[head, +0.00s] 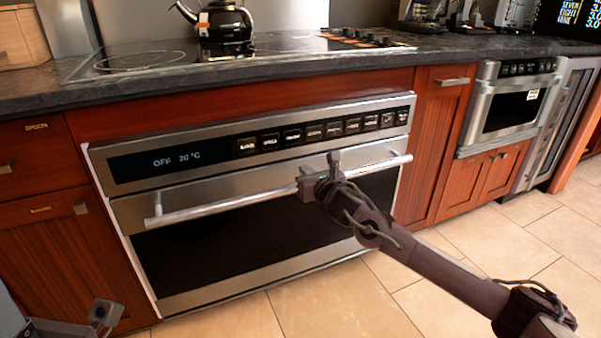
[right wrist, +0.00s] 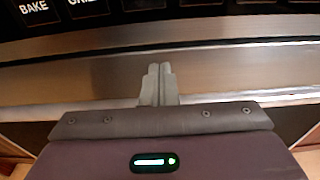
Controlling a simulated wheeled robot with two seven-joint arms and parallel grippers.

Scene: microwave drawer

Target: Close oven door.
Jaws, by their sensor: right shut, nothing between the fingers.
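The oven door (head: 250,232) has a steel frame and a dark glass panel. It sits under the control panel (head: 260,142) and looks shut or nearly shut; I cannot tell if a small gap is left. Its long bar handle (head: 225,208) runs across the top of the door. My right gripper (right wrist: 158,78) is shut and empty, fingertips pointing at the steel front; in the head view it is at the handle's middle-right, where the wrist hides part of the bar. Contact is unclear. Part of my left arm's end (head: 75,326) shows at the lower left; its fingers do not show.
A dark countertop (head: 250,66) with a cooktop and a black kettle (head: 222,22) is above the oven. Wooden cabinets (head: 440,150) flank it. A smaller steel microwave drawer (head: 513,100) is at the right. The tiled floor (head: 340,300) in front is clear.

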